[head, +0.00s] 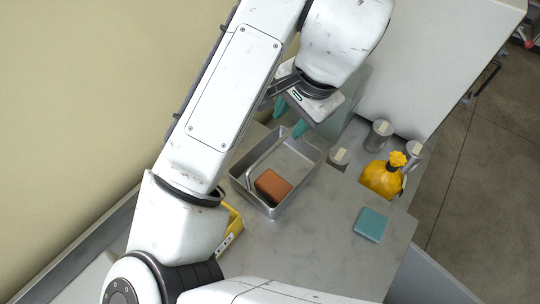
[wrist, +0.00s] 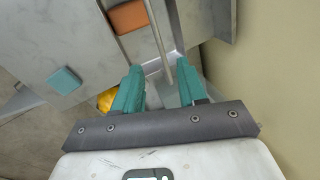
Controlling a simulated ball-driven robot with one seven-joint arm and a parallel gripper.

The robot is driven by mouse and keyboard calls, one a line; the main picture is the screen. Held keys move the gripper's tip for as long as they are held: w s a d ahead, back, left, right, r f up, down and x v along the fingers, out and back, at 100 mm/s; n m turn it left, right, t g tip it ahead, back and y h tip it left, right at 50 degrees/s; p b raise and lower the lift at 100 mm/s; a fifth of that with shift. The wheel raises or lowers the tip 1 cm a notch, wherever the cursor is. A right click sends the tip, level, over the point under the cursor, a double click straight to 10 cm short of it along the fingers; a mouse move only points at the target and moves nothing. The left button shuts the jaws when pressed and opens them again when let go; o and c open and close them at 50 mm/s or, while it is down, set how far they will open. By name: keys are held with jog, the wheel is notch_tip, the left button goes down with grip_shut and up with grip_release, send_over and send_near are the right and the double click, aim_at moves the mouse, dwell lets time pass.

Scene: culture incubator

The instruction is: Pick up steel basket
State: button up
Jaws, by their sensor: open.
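The steel basket (head: 292,157) is a shallow, rectangular metal tray on the grey bench in the head view. Its thin bar handle (head: 262,156) runs along the upper left side, and an orange-brown block (head: 273,186) lies inside. My gripper (head: 289,119), with teal fingers, is open and empty above the basket's far end. In the wrist view my gripper (wrist: 160,80) points toward the handle (wrist: 158,35), which runs down between the fingertips but looks apart from them. The block (wrist: 128,16) shows at the top; part of the basket is cut off there.
A yellow item (head: 231,229) is partly hidden by my arm. A white cabinet (head: 440,60) stands behind. The bench front is clear.

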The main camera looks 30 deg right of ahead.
send_over(278, 143)
jog(key=s, duration=0.2)
notch_tip(278, 143, down, 4)
jog(key=shift+d+p+x, duration=0.2)
jog(key=shift+p+x, duration=0.15)
jog(key=shift+x, duration=2.7)
jog(key=shift+c, duration=0.3)
grip_shut()
